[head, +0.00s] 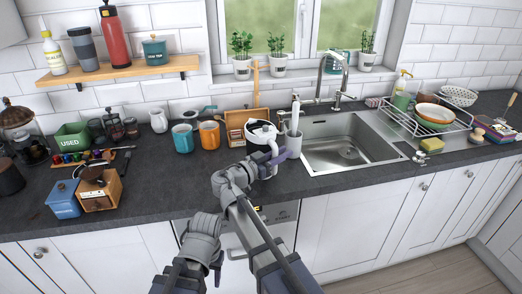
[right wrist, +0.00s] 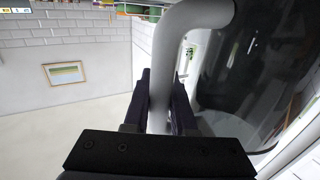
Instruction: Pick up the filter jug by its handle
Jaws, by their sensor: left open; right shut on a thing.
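The filter jug (head: 262,134), with a white lid and dark see-through body, stands on the worktop left of the sink. My right gripper (head: 278,157) reaches its near side and partly covers it. In the right wrist view the jug's thick pale handle (right wrist: 170,45) runs down between the two dark fingers of my right gripper (right wrist: 163,100), which are shut on it. The jug's dark body (right wrist: 250,65) fills the right of that view. My left gripper (head: 217,270) is low in front of the cabinets, empty and open; its fingers show poorly.
The worktop's front edge is near.

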